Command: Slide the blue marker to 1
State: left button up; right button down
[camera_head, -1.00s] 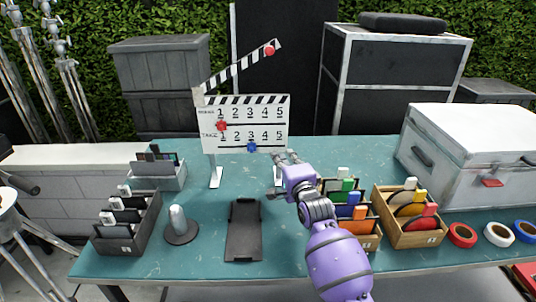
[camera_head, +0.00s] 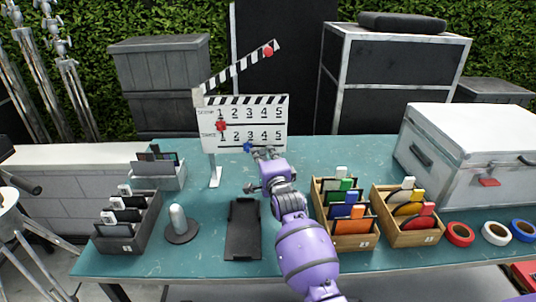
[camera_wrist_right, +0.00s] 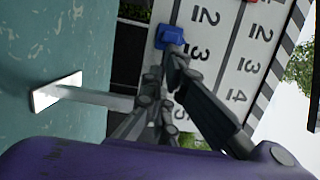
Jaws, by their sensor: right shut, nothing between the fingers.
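The white clapperboard (camera_head: 265,115) stands upright on the table, with two rows numbered 1 to 5. The blue marker (camera_head: 247,147) sits at its bottom edge, just under the lower row, around the 2 to 3 area. It also shows in the right wrist view (camera_wrist_right: 169,36) beside the 2 and 3. My right gripper (camera_head: 264,152) is shut and empty, its fingertips at the marker's right side; in the wrist view the tips (camera_wrist_right: 174,52) look touching or nearly touching it. A red marker (camera_head: 221,125) sits near 1 between the rows. My left gripper is not in view.
A black tray (camera_head: 243,215) lies on the table in front of the board. Wooden card boxes (camera_head: 345,243) stand right of my arm. A grey box (camera_head: 128,246) and a small round stand (camera_head: 180,238) are at left. A white case (camera_head: 470,150) stands at right.

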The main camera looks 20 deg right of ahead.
aim_at(235, 147)
jog(key=a, duration=0.2)
jog(key=w+a, duration=0.1)
jog(key=a, duration=0.2)
jog(key=w+a, duration=0.1)
jog(key=a, duration=0.2)
